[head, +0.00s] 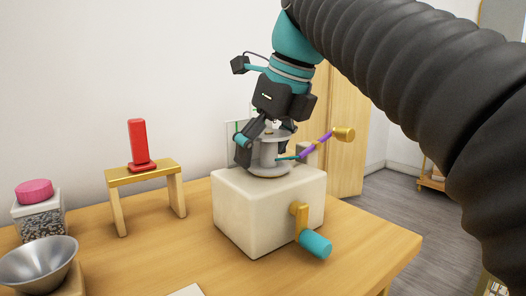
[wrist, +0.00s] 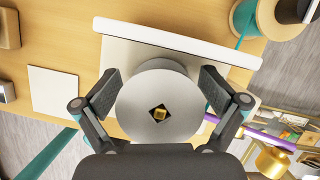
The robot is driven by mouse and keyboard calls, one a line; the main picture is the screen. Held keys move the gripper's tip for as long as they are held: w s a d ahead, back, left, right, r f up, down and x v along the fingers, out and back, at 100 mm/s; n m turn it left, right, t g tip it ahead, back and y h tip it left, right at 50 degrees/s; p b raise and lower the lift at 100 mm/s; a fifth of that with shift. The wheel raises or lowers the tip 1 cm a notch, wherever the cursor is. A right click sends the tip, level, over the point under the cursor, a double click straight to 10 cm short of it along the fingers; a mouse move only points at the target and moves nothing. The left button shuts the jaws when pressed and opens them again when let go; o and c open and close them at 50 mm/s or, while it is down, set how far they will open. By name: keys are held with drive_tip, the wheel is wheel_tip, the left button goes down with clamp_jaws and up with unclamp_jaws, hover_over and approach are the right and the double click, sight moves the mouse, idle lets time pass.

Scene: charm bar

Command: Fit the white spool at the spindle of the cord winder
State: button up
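The white spool (head: 267,152), looking pale grey, stands upright on top of the cord winder, a cream block (head: 245,210) with a teal-handled crank (head: 315,244). In the wrist view the spool's round top flange (wrist: 140,110) faces me. A gold spindle end (wrist: 159,114) shows inside its dark square hole, and looks turned relative to the hole's edges. I cannot tell how far down the spool sits. My gripper (head: 266,148) is over the winder, its fingers (wrist: 160,85) on either side of the spool. They look open, with the left finger apart from the hub in the head view.
A purple and teal rod with a gold knob (head: 343,134) sticks out right of the spool. To the left are a small wooden stand (head: 146,174) bearing a red object (head: 139,143), a pink-lidded jar (head: 37,207) and a metal bowl (head: 38,262). The table (head: 365,250) is clear right of the winder.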

sight(269, 132)
drive_tip(key=shift+r, duration=0.1)
drive_tip(key=v, duration=0.6)
drive_tip(key=shift+r, duration=0.2)
drive_tip(key=shift+s+d+r, duration=0.15)
drive_tip(key=shift+d+r, duration=0.05)
drive_tip(key=shift+r, duration=0.2)
